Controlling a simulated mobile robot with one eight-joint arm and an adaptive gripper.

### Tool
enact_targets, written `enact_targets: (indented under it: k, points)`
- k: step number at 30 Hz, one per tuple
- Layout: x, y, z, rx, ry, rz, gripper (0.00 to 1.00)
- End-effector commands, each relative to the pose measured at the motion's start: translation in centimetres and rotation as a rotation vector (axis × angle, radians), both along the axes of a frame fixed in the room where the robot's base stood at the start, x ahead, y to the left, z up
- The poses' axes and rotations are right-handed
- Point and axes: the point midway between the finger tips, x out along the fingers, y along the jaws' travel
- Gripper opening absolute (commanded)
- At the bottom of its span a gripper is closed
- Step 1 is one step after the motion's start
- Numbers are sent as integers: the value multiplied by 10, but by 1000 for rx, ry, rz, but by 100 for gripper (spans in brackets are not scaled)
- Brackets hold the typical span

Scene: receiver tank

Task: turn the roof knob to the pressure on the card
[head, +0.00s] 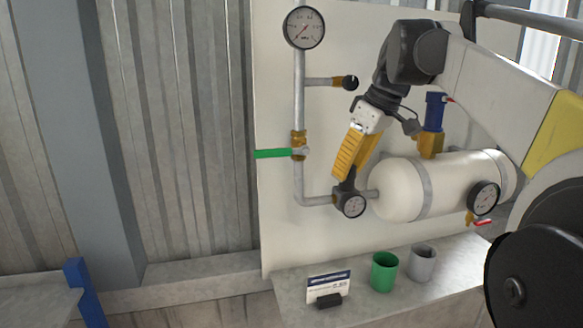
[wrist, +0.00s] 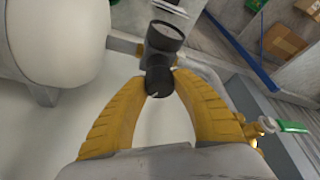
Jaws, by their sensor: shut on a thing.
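My gripper (head: 346,183) points down at the small regulator on the pipe left of the white tank. In the wrist view its yellow fingers (wrist: 158,88) are shut on the black roof knob (wrist: 158,80) from both sides. In the head view the fingers mostly hide the knob. The regulator's round gauge (head: 353,205) faces forward just below the fingers; its needle is too small to read surely. A white card (head: 328,283) with a blue header stands in a black holder on the ledge. Its printed number is too blurred to read with certainty.
The white tank (head: 398,188) lies right of the regulator, with a gauge (head: 484,197) and red handle (head: 482,222). A green lever (head: 273,153), another black knob (head: 350,82) and a large gauge (head: 304,28) are on the pipework. Green (head: 384,272) and grey (head: 422,263) cups stand on the ledge.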

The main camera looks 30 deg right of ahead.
Motion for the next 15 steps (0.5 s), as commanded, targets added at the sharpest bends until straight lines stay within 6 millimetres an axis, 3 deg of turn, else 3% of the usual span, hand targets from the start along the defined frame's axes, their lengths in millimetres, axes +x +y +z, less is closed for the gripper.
enact_targets:
  k: [1,2,3,15]
  points:
    - [0,0,-1,1,1,0,3]
    - [0,0,-1,1,1,0,42]
    - [0,0,-1,1,0,0,54]
    - [-2,-1,5,0,0,0,56]
